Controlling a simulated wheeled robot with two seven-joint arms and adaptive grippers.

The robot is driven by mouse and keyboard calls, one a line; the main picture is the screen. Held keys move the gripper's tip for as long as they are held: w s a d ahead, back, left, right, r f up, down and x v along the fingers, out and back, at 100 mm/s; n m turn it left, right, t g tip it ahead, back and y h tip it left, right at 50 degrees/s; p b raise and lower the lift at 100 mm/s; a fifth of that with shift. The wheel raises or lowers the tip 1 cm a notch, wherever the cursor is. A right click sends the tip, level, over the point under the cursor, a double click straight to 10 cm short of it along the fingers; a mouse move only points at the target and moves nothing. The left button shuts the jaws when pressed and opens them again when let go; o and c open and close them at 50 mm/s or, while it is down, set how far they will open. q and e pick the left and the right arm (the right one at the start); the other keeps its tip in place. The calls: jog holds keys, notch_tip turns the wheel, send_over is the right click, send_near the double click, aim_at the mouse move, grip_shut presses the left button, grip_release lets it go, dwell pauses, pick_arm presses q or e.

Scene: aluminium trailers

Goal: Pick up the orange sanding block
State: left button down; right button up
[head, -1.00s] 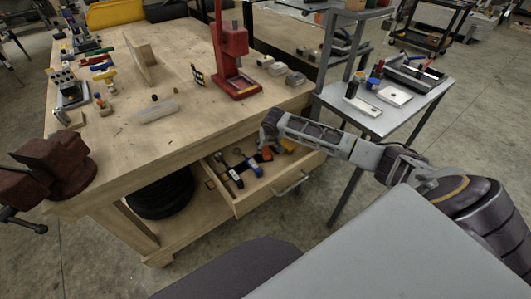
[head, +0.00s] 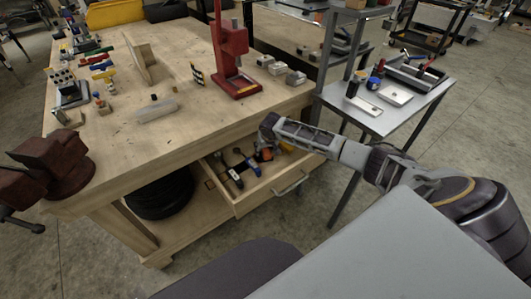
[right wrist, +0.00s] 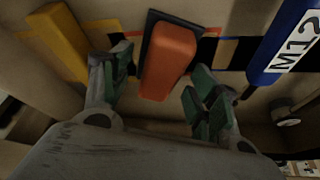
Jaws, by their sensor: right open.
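The orange sanding block (right wrist: 168,62), with a dark base along its edge, lies in the open drawer (head: 262,194) of the wooden workbench. In the right wrist view it sits between the two fingers of my right gripper (right wrist: 160,88). The fingers have green pads and stand apart, with a gap on both sides of the block. In the head view my right gripper (head: 266,138) hangs over the drawer and partly hides what is in it. The block also shows in the head view (head: 266,154), small, just below the gripper. My left gripper is not in view.
The drawer walls are close around. A red press (head: 232,55) stands on the bench above.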

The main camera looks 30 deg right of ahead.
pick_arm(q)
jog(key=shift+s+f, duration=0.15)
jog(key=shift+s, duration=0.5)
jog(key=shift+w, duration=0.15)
pick_arm(e)
jog(key=shift+f, duration=0.1)
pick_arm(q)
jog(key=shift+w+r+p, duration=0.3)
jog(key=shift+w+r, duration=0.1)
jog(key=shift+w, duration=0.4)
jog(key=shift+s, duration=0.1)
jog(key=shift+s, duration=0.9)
pick_arm(e)
jog(key=shift+f, duration=0.15)
jog(key=c, duration=1.2)
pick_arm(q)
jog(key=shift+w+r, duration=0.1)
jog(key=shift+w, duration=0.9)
pick_arm(e)
jog(key=shift+c, duration=0.2)
